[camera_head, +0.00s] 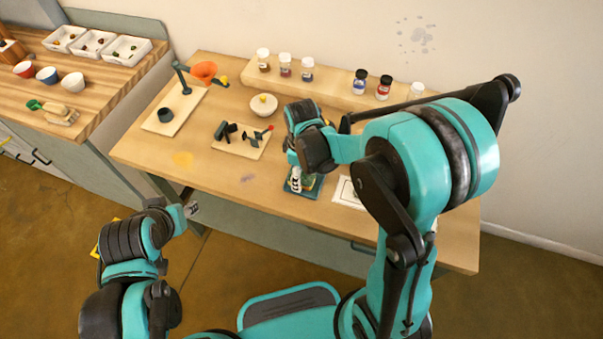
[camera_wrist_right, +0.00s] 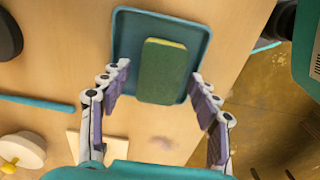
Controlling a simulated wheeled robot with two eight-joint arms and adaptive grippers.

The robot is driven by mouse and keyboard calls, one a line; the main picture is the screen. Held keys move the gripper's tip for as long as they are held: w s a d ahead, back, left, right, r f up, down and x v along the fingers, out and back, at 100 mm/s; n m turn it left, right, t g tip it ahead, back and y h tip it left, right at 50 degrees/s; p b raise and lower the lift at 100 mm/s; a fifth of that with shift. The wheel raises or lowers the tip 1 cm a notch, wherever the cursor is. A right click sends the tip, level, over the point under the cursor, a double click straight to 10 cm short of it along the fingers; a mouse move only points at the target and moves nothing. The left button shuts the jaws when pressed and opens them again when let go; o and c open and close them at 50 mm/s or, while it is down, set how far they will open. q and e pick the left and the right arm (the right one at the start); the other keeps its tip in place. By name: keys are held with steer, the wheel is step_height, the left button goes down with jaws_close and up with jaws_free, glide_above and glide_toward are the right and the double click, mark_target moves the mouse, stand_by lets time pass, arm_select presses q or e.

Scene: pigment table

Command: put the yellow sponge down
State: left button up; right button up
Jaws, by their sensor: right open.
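The sponge (camera_wrist_right: 163,72) shows a green face and a thin yellow edge in the right wrist view. It lies in a shallow teal tray (camera_wrist_right: 122,40), with bare tray around it. My right gripper (camera_wrist_right: 160,92) is open, its fingers on either side of the sponge's near end and apart from it. In the head view my right gripper (camera_head: 296,180) is over the teal tray (camera_head: 312,193) at the table's front, and it hides most of the sponge. My left gripper (camera_head: 188,209) is low in front of the table, its fingers too small to judge.
A board with dark tools (camera_head: 243,147) and a white bowl (camera_head: 264,106) stand left of my right arm. Jars (camera_head: 286,66) stand on a raised shelf (camera_head: 330,88) behind. A white sheet (camera_head: 345,193) lies right of the tray. Front-left tabletop is mostly clear.

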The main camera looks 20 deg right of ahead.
mark_target(302, 176)
step_height(302, 176, up, 11)
steer(key=p, duration=0.4)
steer(key=s+d+r+m+t, duration=0.4)
steer(key=s+r+m+t, duration=0.3)
steer(key=s+m, duration=0.3)
steer(key=shift+s+d+m, duration=0.15)
steer(key=shift+d+m, duration=0.2)
steer(key=shift+m, duration=0.25)
step_height(302, 176, down, 4)
steer(key=b, duration=0.4)
steer(key=shift+f, duration=0.1)
